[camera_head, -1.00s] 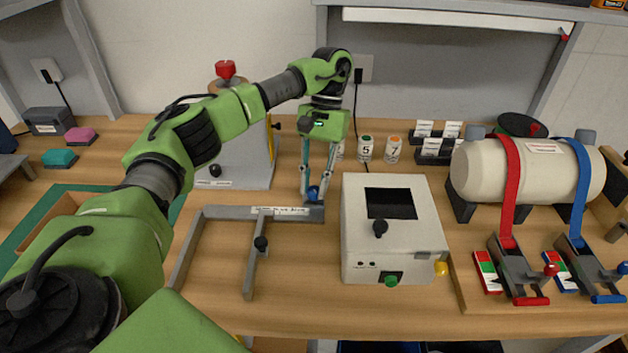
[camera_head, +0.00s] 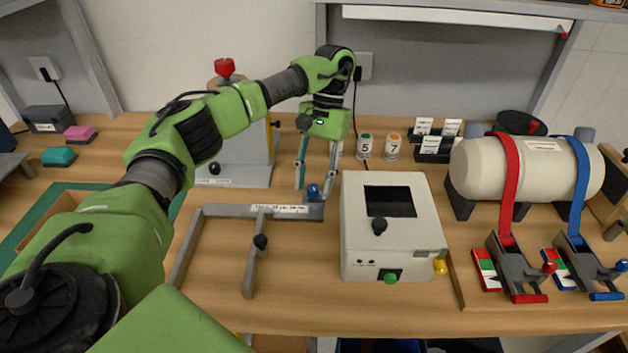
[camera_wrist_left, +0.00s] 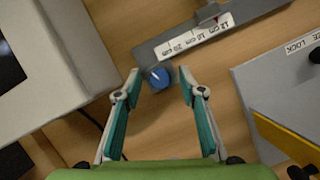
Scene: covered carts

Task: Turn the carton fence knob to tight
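The carton fence (camera_head: 190,235) is a grey metal frame on the table with a white scale label (camera_head: 282,209). Its blue knob (camera_head: 313,191) sits at the right end of the back rail. The left wrist view shows the knob (camera_wrist_left: 159,77) with a pale pointer mark on top; I cannot read its setting. My left gripper (camera_head: 317,192) points down over the knob, fingers open. In the left wrist view the fingertips (camera_wrist_left: 160,77) stand on either side of the knob, with a gap visible on each side. My right gripper is not in view.
A white box (camera_head: 385,235) with a black-knobbed lid window stands right of the fence. A grey stand (camera_head: 235,165) with a red knob is behind left. A black sliding knob (camera_head: 261,242) rises from the fence's inner bar. Numbered canisters (camera_head: 365,147) stand behind.

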